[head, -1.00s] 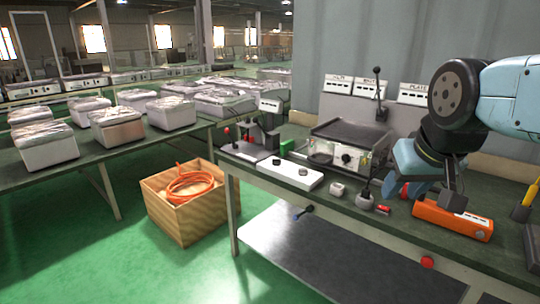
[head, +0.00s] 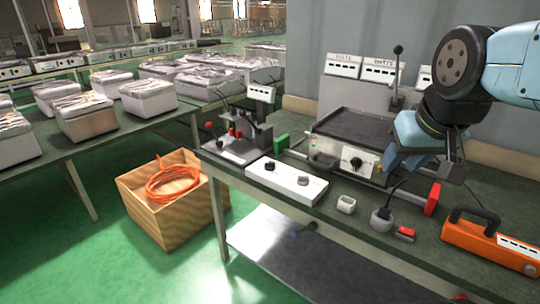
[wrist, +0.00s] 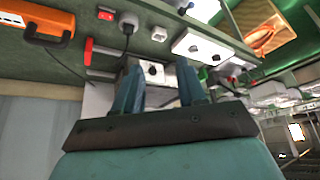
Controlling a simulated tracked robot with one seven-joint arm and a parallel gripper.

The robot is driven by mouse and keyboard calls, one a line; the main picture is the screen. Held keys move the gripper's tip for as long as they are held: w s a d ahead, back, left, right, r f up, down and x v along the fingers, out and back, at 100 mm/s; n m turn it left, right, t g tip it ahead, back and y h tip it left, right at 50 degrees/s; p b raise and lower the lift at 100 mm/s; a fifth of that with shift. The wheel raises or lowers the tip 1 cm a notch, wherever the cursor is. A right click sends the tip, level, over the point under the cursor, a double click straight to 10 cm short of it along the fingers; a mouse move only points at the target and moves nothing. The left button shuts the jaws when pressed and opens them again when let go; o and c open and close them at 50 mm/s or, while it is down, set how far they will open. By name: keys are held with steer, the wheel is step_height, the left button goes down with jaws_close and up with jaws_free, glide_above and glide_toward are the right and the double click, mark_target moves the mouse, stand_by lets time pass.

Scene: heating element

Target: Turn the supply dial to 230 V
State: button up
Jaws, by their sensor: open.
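No knob's markings are readable, so I cannot tell which one is the supply dial. My gripper (head: 388,165) is open and empty, beside the appliance's right front. In the wrist view my blue fingers (wrist: 158,90) flank the appliance knob (wrist: 151,70), apart from it.
Meters (head: 362,66) stand behind the appliance, near an upright black-knobbed lever (head: 397,50). A small white block (head: 346,204), a grey socket with a cable (head: 381,217), a red switch (head: 405,233) and an orange case (head: 490,243) lie along the front. A wooden crate (head: 172,208) stands on the floor.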

steer(key=w+a+r+n+g, duration=0.1)
steer(key=w+a+r+n, duration=0.1)
steer(key=w, duration=0.4)
steer(key=w+a+r+n+g, duration=0.1)
steer(key=w+r+n, duration=0.15)
steer(key=w, duration=0.45)
steer(key=n+g, duration=0.4)
steer(key=n, duration=0.9)
glide_above(270, 165)
step_height(270, 165, down, 19)
steer(key=f, duration=0.9)
steer(key=w+f, duration=0.1)
steer(key=f, duration=0.3)
steer(key=shift+d+f, duration=0.15)
steer(key=shift+d, duration=0.05)
